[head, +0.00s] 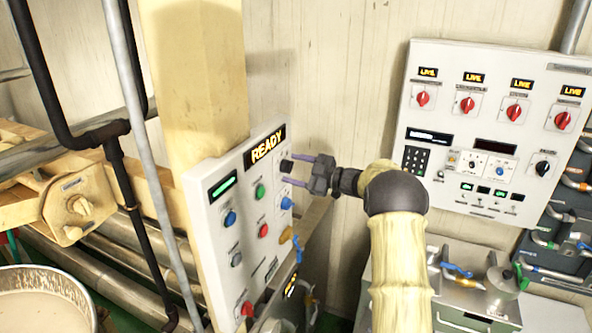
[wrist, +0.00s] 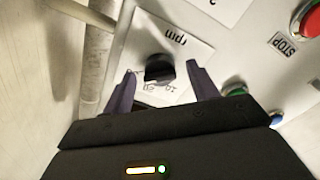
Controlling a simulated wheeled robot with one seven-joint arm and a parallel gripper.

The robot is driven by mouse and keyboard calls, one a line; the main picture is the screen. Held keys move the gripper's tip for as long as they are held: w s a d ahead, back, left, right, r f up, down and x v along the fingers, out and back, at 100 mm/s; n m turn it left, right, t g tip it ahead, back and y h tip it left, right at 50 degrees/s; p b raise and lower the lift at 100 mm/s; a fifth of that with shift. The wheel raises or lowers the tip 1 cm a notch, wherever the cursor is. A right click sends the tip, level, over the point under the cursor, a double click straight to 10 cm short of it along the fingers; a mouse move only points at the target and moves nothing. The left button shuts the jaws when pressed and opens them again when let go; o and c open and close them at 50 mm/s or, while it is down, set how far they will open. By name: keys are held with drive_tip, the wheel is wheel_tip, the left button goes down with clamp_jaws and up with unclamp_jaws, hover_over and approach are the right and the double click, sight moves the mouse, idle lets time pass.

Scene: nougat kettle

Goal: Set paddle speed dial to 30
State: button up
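A black dial knob (wrist: 158,70) sits on a white plate marked "rpm" in the wrist view, with scale figures partly visible below it. In the head view the dial (head: 286,166) is at the right edge of the panel under the "READY" display. My gripper (head: 300,170) points at it from the right. In the wrist view my gripper (wrist: 161,72) is open, with one purple finger on each side of the knob and a gap on both sides. The knob's pointer and exact setting are too small to read.
The white panel (head: 215,182) carries blue, green and red buttons close to the dial. In the wrist view a red STOP button (wrist: 307,20) and a green button (wrist: 235,90) are to the right. A second control panel (head: 480,60) hangs on the right wall. Pipes stand at left.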

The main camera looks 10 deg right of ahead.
drive_tip(key=b+v, duration=0.7)
drive_tip(key=v, duration=1)
drive_tip(key=shift+d+r, duration=0.1)
drive_tip(key=w+a+r+m+t+h, duration=0.1)
drive_tip(key=w+a+m+t+h, duration=0.25)
drive_tip(key=m+t+h, duration=0.2)
drive_tip(key=s+a+f+m+g+h, duration=0.3)
drive_tip(key=s+f, duration=0.4)
drive_tip(key=s, duration=0.4)
drive_tip(key=s+a+f+m+g+h, duration=0.3)
drive_tip(key=s+a+f+m+g, duration=0.1)
drive_tip(key=s, duration=0.7)
drive_tip(key=s+a+f+m+g+h, duration=0.3)
drive_tip(key=s+f+m+g, duration=0.3)
drive_tip(key=s+f, duration=0.3)
drive_tip(key=s+a, duration=0.1)
drive_tip(key=s, duration=0.1)
drive_tip(key=shift+s+a+f, duration=0.25)
drive_tip(key=shift+s+f, duration=0.1)
drive_tip(key=shift+f, duration=0.05)
